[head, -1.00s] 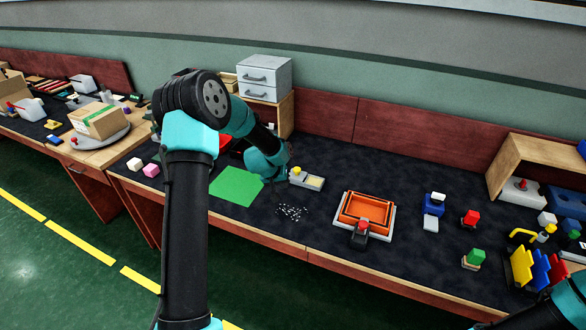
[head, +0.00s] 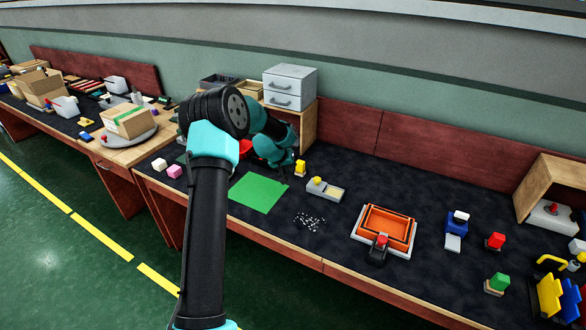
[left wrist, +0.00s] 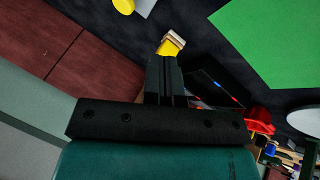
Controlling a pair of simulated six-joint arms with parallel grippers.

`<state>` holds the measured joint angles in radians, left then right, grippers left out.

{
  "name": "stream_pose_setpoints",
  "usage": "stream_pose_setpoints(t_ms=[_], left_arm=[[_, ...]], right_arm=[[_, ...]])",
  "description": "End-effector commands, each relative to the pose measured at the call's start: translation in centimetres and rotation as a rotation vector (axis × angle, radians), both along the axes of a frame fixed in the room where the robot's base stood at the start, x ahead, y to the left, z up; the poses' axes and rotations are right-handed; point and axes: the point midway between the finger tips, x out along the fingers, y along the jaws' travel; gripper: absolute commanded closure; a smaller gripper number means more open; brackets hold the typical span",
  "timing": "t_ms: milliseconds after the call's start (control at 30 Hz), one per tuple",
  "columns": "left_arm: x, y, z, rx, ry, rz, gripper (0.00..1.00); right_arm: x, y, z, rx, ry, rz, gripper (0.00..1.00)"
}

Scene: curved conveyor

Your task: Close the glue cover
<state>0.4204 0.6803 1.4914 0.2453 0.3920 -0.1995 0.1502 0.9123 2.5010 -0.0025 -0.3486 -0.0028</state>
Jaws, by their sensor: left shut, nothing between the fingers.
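A low grey case (head: 335,194) with a pale yellow panel and a yellow knob (head: 317,181) lies right of the green sheet; it looks like the glue holder, but no label shows. I cannot tell its cover's position. Part of the case shows at the top of the left wrist view (left wrist: 145,7). My left gripper (head: 285,179) is shut and empty, pointing down to the left of the case, apart from it. A yellow block on a pale base (head: 300,168) stands close to its fingers; in the left wrist view this block (left wrist: 171,46) shows just beyond the fingertips.
The green sheet (head: 258,193) lies in front of my left gripper. White bits (head: 310,222) are scattered nearby. An orange tray (head: 387,228) and coloured blocks are to the right. Grey drawers (head: 290,87) stand behind. Dark mat between the case and tray is clear.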

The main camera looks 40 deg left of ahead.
Motion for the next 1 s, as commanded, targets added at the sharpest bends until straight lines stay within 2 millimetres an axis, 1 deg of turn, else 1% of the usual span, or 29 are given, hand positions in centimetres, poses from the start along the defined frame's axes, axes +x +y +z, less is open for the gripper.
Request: stream_pose_setpoints(t_ms=[33, 500, 600, 700, 833, 1000], left_arm=[[0.4, -0.2, -0.7, -0.001, 0.002, -0.001, 1.0], [4.5, -1.3, -6.9, 0.0, 0.001, -0.001, 1.0], [5.5, -2.8, -6.9, 0.001, -0.001, -0.004, 1.0], [6.1, -3.7, -7.0, 0.001, -0.002, -0.002, 1.0], [6.5, -4.3, -7.2, 0.001, -0.001, -0.001, 1.0], [6.6, -4.4, -7.2, 0.0, -0.001, 0.0, 1.0]], right_arm=[[0.0, 0.0, 0.0, 0.0, 0.0, 0.0, 0.57], [0.0, 0.0, 0.0, 0.0, 0.0, 0.0, 0.57], [0.0, 0.0, 0.0, 0.0, 0.0, 0.0, 0.57], [0.0, 0.0, 0.0, 0.0, 0.0, 0.0, 0.57], [0.0, 0.0, 0.0, 0.0, 0.0, 0.0, 0.57], [0.0, 0.0, 0.0, 0.0, 0.0, 0.0, 0.57]])
